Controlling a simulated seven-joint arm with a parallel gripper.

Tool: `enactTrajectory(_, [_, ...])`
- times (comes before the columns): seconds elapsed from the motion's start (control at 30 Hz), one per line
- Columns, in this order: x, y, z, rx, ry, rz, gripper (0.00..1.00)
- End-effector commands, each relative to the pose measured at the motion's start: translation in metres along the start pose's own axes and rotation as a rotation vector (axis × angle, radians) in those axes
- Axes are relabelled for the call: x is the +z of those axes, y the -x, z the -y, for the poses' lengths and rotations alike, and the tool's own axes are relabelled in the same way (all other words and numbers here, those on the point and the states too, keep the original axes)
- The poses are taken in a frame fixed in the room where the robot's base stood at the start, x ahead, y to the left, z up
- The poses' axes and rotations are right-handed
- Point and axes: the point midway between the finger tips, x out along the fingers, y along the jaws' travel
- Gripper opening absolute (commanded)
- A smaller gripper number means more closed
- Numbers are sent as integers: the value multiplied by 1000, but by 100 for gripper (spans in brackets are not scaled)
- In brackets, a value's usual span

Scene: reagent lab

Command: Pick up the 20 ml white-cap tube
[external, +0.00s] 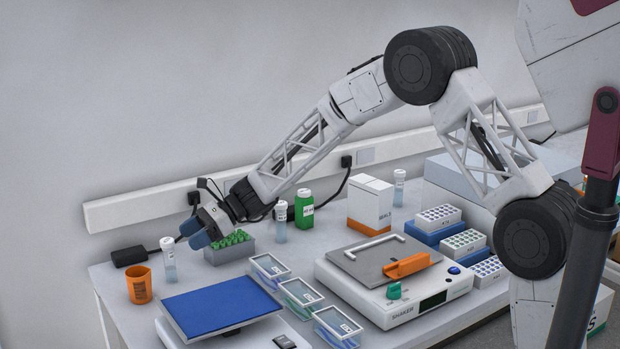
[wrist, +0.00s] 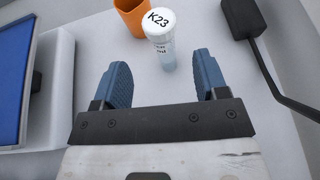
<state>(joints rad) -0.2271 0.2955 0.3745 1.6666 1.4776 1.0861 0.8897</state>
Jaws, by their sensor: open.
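A white-cap tube (external: 170,262) stands upright near the table's left end. It also shows in the wrist view (wrist: 168,55), with "K23" on its cap, just beyond the fingertips and roughly centred between them. My gripper (external: 194,234) is open with its blue fingers apart; in the wrist view nothing is between the fingers (wrist: 161,78). The tube appears apart from both fingers. A second white-cap tube (external: 281,222) stands beside a green bottle, and a third (external: 399,188) stands farther back. The volume markings are too small to read.
An orange cup (external: 139,286) stands close to the near tube. A green-capped rack (external: 226,252) is to the right of my gripper. A blue-topped device (external: 221,304), lidded boxes (external: 299,292) and a shaker (external: 405,308) fill the front. A black adapter (external: 129,256) with a cable lies behind.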

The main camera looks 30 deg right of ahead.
Motion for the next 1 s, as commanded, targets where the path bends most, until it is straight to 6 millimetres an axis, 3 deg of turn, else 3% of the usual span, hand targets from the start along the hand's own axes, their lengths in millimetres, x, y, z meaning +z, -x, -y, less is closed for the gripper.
enactTrajectory(0.23, [-1, -19, 0, 0, -1, 0, 67])
enactTrajectory(0.73, [-1, -27, 0, 1, 0, -1, 67])
enactTrajectory(1.0, [-2, -55, 3, 1, 1, 0, 67])
